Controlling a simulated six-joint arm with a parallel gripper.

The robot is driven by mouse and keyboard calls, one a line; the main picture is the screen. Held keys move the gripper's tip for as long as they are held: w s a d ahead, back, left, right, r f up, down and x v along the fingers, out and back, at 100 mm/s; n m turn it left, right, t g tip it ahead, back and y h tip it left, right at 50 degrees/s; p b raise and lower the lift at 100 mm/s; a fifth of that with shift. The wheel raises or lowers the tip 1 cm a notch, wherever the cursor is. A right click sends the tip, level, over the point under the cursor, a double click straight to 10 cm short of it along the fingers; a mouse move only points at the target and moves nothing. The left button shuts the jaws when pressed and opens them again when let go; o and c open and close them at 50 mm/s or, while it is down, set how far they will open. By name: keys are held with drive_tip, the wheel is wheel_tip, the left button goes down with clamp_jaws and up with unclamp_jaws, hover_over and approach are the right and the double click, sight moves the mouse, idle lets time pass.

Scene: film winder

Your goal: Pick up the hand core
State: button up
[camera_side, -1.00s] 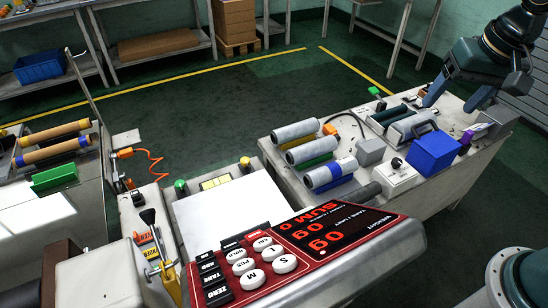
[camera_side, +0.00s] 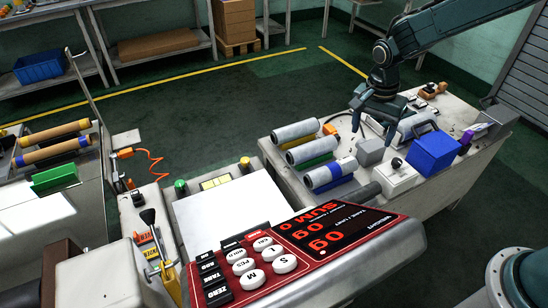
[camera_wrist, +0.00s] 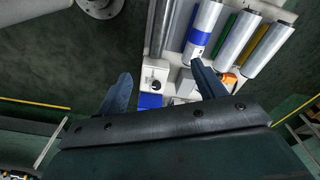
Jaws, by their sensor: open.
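Several grey cylindrical cores lie on the right-hand bench; I cannot tell for sure which is the hand core. One has a blue band (camera_side: 331,173) and is nearest the front, also in the wrist view (camera_wrist: 203,33). A plain core (camera_side: 310,149) lies over a green cradle, and another (camera_side: 295,130) over a yellow one. My gripper (camera_side: 374,126) is open and empty, fingers pointing down above the bench, to the right of the cores. In the wrist view my gripper (camera_wrist: 161,76) has its fingers spread, the right fingertip close to the banded core in the picture.
A grey block (camera_side: 370,152), a white box with a black knob (camera_side: 398,179) and a blue bin (camera_side: 433,153) stand near my gripper. The scale display (camera_side: 305,240) is at the front. An orange piece (camera_side: 330,129) lies behind the cores.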

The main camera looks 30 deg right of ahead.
wheel_tip(320, 180, down, 12)
drive_tip(key=w+m+g, duration=0.1)
drive_tip(key=w+m, duration=0.1)
drive_tip(key=m, duration=0.1)
hover_over(354, 194)
drive_tip(key=shift+h, duration=0.3)
drive_tip(key=shift+w+a+f, duration=0.1)
drive_tip(key=shift+a+f, duration=0.05)
drive_tip(key=shift+f, duration=1.3)
drive_tip(key=shift+w+a+f, duration=0.1)
drive_tip(key=shift+w+f, duration=0.05)
drive_tip(key=shift+f, duration=1.3)
drive_tip(key=shift+w+a+f, duration=0.1)
drive_tip(key=shift+a+f, duration=0.05)
drive_tip(key=shift+f, duration=1.3)
drive_tip(key=shift+f, duration=0.1)
drive_tip(key=shift+s+d+f, duration=0.1)
drive_tip(key=shift+s+f, duration=0.05)
drive_tip(key=shift+f, duration=0.65)
drive_tip(key=shift+s+d+f, duration=0.1)
drive_tip(key=shift+d+f, duration=0.05)
drive_tip(key=shift+f, duration=0.7)
drive_tip(key=shift+s+d+f, duration=0.1)
drive_tip(key=shift+s+f, duration=0.05)
drive_tip(key=shift+f, duration=0.65)
drive_tip(key=c, duration=1.1)
